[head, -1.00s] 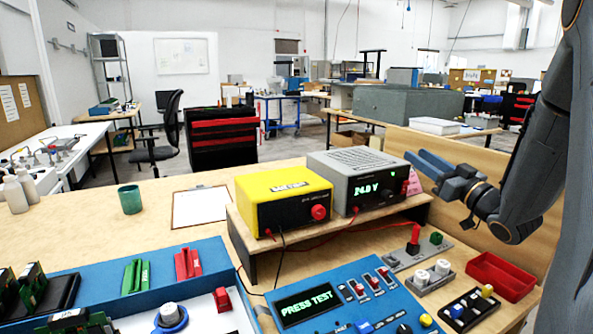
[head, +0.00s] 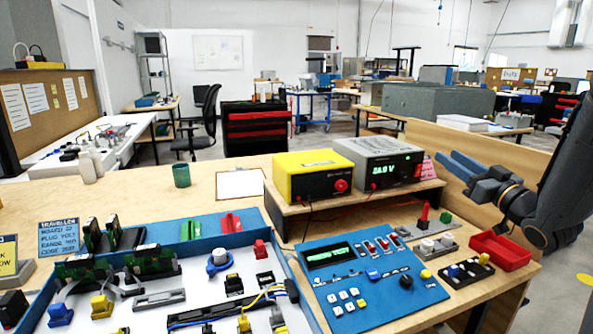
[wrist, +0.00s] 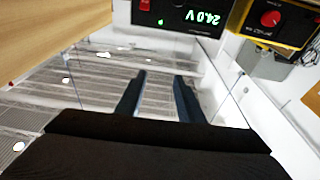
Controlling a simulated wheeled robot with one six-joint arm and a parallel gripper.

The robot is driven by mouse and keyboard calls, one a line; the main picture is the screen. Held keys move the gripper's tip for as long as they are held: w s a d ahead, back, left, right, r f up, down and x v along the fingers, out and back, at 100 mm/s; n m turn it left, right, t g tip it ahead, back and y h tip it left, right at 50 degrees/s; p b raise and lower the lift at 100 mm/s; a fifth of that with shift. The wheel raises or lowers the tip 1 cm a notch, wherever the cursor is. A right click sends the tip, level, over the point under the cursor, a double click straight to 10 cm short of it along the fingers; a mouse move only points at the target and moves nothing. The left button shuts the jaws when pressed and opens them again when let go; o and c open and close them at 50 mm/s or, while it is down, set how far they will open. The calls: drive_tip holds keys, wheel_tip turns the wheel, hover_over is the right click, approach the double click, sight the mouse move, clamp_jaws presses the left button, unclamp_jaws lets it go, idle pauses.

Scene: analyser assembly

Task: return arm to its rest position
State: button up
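My gripper (head: 468,165) is at the right of the head view, raised above the bench and pointing left. Its two blue-grey fingers are apart with nothing between them. It is in front of the wooden side panel, to the right of the grey power supply (head: 376,165), which reads 24.0 V. In the wrist view the two fingers (wrist: 158,95) stand apart and empty. The grey supply's display (wrist: 190,16) and the yellow unit (wrist: 275,22) show at the top of that view.
Below my gripper are a red tray (head: 500,252) and a block with a red plug (head: 423,215). The yellow unit also stands on the shelf in the head view (head: 310,178). The blue test panel (head: 385,300) lies in front. A wooden panel (head: 425,140) edges the bench.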

drive_tip(key=a+f+m+g+h+p, duration=0.3)
drive_tip(key=a+f+g+h, duration=0.1)
drive_tip(key=f+g+h, duration=0.25)
drive_tip(key=s+a+f+m+g+h+p, duration=0.15)
drive_tip(key=s+a+f+g, duration=0.35)
drive_tip(key=s, duration=0.5)
drive_tip(key=s+a+f+g+p, duration=0.1)
drive_tip(key=s+a+g, duration=0.1)
drive_tip(key=s, duration=0.5)
drive_tip(key=s+a+f+g+y+p, duration=0.1)
drive_tip(key=s+a+g, duration=0.2)
drive_tip(key=s+a, duration=0.2)
drive_tip(key=s+a+f+g+p, duration=0.1)
drive_tip(key=s+a, duration=0.3)
drive_tip(key=s, duration=0.6)
drive_tip(key=shift+a+g, duration=0.15)
drive_tip(key=shift+g, duration=0.7)
drive_tip(key=shift+s+n, duration=0.1)
drive_tip(key=shift+n, duration=0.15)
